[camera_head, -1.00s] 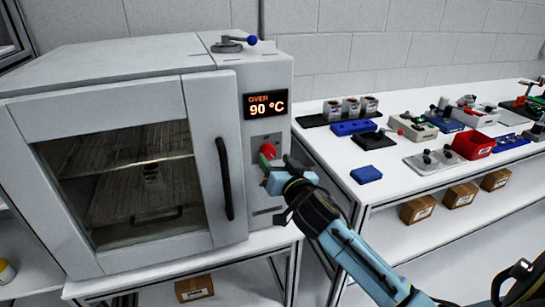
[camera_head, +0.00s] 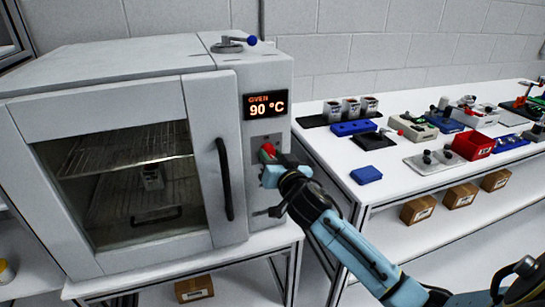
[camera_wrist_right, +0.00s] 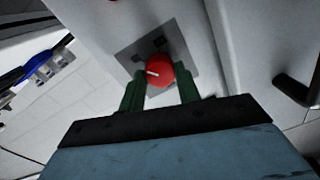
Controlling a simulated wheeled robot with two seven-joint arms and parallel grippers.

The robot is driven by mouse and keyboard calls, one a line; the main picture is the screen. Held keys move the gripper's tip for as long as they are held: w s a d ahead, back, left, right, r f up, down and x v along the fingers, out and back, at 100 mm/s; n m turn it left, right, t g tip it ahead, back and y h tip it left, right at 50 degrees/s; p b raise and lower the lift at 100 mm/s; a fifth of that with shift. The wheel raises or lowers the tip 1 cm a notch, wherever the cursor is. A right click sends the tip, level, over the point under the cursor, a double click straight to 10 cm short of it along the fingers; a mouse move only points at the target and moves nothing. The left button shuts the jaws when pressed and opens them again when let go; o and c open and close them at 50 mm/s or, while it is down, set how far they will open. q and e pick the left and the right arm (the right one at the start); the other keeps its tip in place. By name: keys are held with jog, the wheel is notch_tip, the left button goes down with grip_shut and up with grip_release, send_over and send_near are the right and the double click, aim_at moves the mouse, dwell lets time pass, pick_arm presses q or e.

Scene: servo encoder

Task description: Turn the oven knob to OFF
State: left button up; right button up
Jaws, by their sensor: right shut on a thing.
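The oven (camera_head: 120,160) is a white cabinet at the left with a glass door. Its display (camera_head: 266,105) reads "OVEN 90 °C". The red knob (camera_head: 268,149) sits on a grey plate below the display. In the right wrist view the red knob (camera_wrist_right: 159,71) shows a white pointer mark. My right gripper (camera_head: 270,160) is at the knob; in the wrist view its green fingers (camera_wrist_right: 160,92) are on either side of the knob, shut on it. The gripper hides part of the plate in the head view. My left gripper is not in view.
The black door handle (camera_head: 225,180) stands just left of the knob. A valve lever with a blue end (camera_head: 251,40) is on top of the oven. A white table (camera_head: 400,180) with several blocks and fixtures stands to the right.

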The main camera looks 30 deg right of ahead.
jog(key=shift+r+n+p, duration=0.15)
jog(key=shift+n+p, duration=0.9)
jog(key=shift+n, duration=0.05)
jog(key=shift+n+p, duration=0.35)
jog(key=shift+n, duration=0.05)
jog(key=n+p, duration=0.3)
jog(key=n, duration=0.1)
jog(key=shift+n+g, duration=0.3)
jog(key=n+p, duration=0.2)
jog(key=n, duration=0.2)
jog(key=n+p, duration=0.1)
jog(key=n, duration=0.2)
jog(key=shift+a+n+h, duration=0.1)
jog(key=shift+n+h, duration=0.3)
jog(key=n+p, duration=0.1)
jog(key=n, duration=0.2)
jog(key=shift+p, duration=0.3)
jog(key=n+p, duration=0.1)
jog(key=n, duration=0.3)
jog(key=shift+n+h, duration=0.3)
pick_arm(q)
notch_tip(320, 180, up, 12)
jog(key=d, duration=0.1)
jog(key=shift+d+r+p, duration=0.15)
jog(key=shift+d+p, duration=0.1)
jog(key=shift+p, duration=0.2)
pick_arm(e)
jog(key=shift+n, duration=1.8)
